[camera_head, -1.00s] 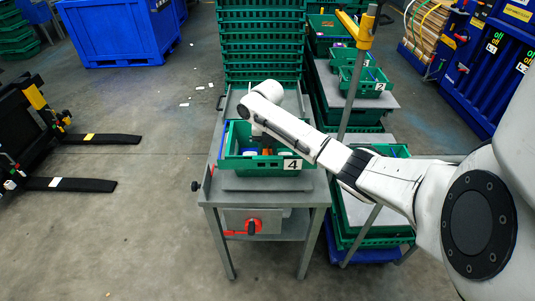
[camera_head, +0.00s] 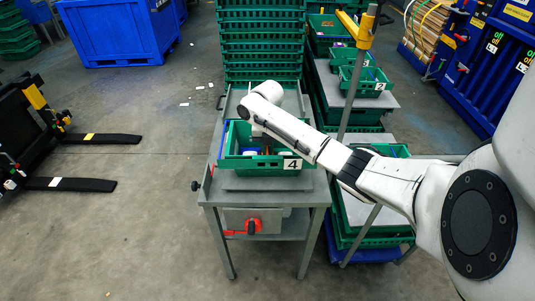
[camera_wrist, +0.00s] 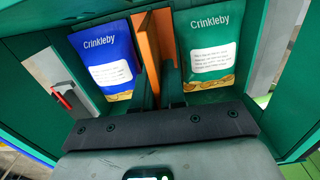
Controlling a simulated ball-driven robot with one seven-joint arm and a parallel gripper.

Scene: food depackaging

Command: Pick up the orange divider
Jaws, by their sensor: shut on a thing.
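The orange divider (camera_wrist: 148,58) stands upright in the green crate, between a blue Crinkleby bag (camera_wrist: 102,58) and a green Crinkleby bag (camera_wrist: 208,55) in the wrist view. My gripper (camera_wrist: 158,92) reaches down into the crate, its two dark fingers on either side of the divider's near end. It is shut on the divider; the contact itself is partly hidden between the fingers. In the head view the green crate (camera_head: 238,163), marked 4, sits on the metal table, and a small orange part of the divider shows beneath my arm.
Crates marked 2 (camera_head: 372,88) and 3 stand on a cart at the right, near a yellow-topped post (camera_head: 357,30).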

